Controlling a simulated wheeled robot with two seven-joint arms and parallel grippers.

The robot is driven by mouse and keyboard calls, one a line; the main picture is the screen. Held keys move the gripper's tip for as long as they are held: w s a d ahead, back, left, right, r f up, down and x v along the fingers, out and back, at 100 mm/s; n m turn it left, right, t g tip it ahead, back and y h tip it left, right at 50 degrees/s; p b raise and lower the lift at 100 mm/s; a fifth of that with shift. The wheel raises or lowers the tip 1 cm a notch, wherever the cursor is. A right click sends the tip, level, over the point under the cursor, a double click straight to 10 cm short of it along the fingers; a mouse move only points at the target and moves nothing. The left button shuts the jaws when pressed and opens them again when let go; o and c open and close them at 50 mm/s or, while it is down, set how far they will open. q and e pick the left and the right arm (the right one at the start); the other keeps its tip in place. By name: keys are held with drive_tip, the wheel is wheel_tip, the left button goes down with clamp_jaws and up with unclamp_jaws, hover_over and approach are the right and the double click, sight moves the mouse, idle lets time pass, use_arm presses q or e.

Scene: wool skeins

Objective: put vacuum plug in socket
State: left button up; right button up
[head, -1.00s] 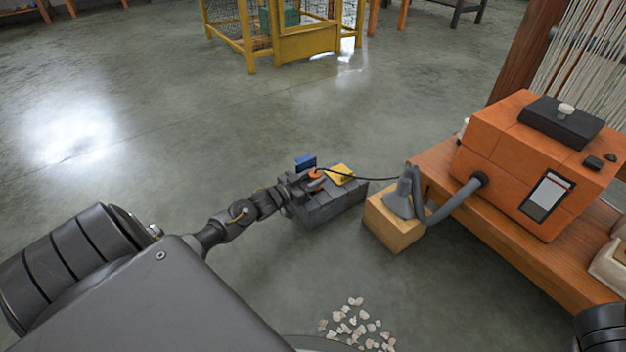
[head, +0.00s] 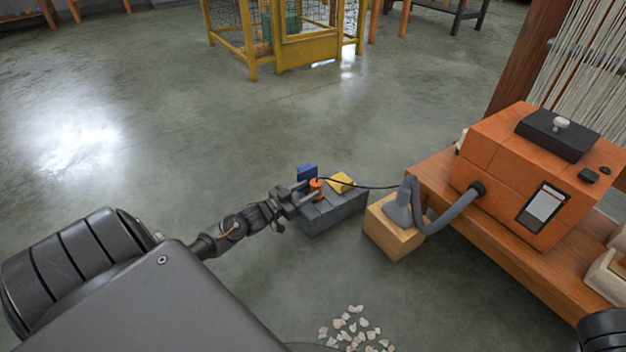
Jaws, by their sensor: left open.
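The orange plug (head: 316,187) stands roughly upright at the near left of a grey block (head: 338,211) on the floor. A thin black cord (head: 370,186) runs from it toward the vacuum, an orange box (head: 515,165) on a wooden bench. My left gripper (head: 309,190) is open at the plug, with its fingers apart on either side of it. I cannot tell whether they touch it. A blue piece (head: 306,173) and a yellow piece (head: 341,182) are on the block. No socket opening can be made out. My right gripper is out of view.
A grey hose and nozzle (head: 398,212) rest on a wooden box (head: 391,236) right of the block. The wooden bench (head: 480,225) fills the right side. Pale scraps (head: 352,326) lie on the floor in front. The floor to the left is clear.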

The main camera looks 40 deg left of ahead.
use_arm(q)
drive_tip(key=p+v, duration=0.3)
drive_tip(key=v, duration=0.5)
